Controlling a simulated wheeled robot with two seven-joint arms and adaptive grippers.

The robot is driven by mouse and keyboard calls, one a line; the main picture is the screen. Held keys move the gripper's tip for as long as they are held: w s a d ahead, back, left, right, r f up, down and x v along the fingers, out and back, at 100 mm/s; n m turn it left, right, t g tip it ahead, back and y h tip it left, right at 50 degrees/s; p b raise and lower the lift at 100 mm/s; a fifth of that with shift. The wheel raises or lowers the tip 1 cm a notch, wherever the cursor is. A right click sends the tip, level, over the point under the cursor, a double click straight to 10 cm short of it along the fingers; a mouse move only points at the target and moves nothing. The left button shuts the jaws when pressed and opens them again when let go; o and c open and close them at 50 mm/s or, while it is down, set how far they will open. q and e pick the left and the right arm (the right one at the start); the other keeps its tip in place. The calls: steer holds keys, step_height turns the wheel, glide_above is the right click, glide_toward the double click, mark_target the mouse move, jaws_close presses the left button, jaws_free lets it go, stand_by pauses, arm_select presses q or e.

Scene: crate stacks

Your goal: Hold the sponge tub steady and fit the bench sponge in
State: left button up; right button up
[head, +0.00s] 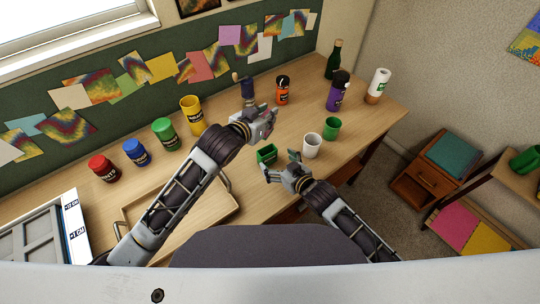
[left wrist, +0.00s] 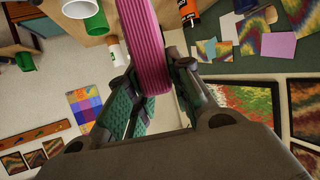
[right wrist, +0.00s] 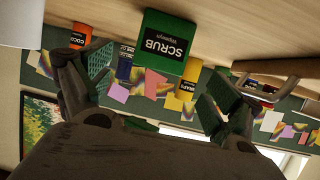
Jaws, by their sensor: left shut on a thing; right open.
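The pink ribbed sponge (left wrist: 145,45) is between the fingers of my left gripper (left wrist: 152,100), which is shut on it. In the head view my left gripper (head: 270,120) is above the bench, behind the green sponge tub. The sponge tub (head: 266,153) stands on the bench; its SCRUB label (right wrist: 165,47) faces my right wrist camera. My right gripper (head: 279,163) is open and low in front of the tub. In the right wrist view the tub shows between and beyond its spread fingers (right wrist: 160,80). The inside of the tub is hard to see.
A white cup (head: 312,145) and a green cup (head: 331,129) stand just right of the tub. A wooden tray (head: 130,213) lies at left. Orange (head: 282,92) and purple (head: 338,95) bottles stand behind; several paint jars line the back left.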

mark_target(270, 156)
steer(key=shift+x, duration=2.85)
steer(key=shift+c, duration=0.3)
